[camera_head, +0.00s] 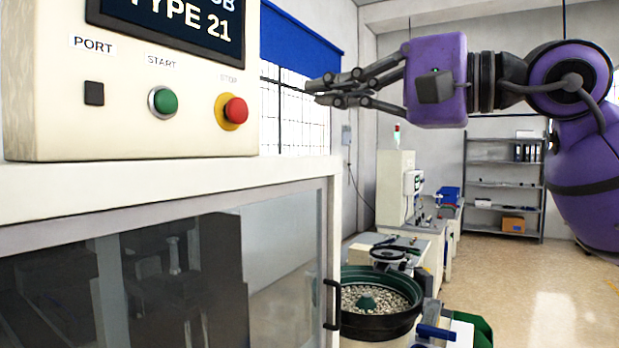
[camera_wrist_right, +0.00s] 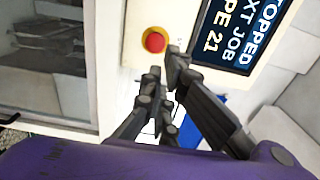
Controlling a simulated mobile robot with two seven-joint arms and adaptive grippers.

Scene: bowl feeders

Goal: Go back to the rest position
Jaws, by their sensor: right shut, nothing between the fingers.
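My right gripper (camera_head: 325,92), on a purple arm, reaches in from the right in the head view. Its dark fingers are shut with nothing between them and point left toward the control panel (camera_head: 60,130). The red stop button (camera_head: 235,110) on its yellow base is left of the fingertips, with a visible gap between them in the head view. In the right wrist view the fingers (camera_wrist_right: 168,75) are close together, just beside the red button (camera_wrist_right: 155,41). The panel also bears a green start button (camera_head: 164,102) and a dark port square. My left gripper is not in view.
Below the panel is a cabinet with a glazed door (camera_head: 160,265) and a black handle (camera_head: 332,304). A bowl feeder (camera_head: 375,300) full of small parts stands right of it. Further back are other machines (camera_head: 396,190) and a shelf rack (camera_head: 503,185). The floor at right is clear.

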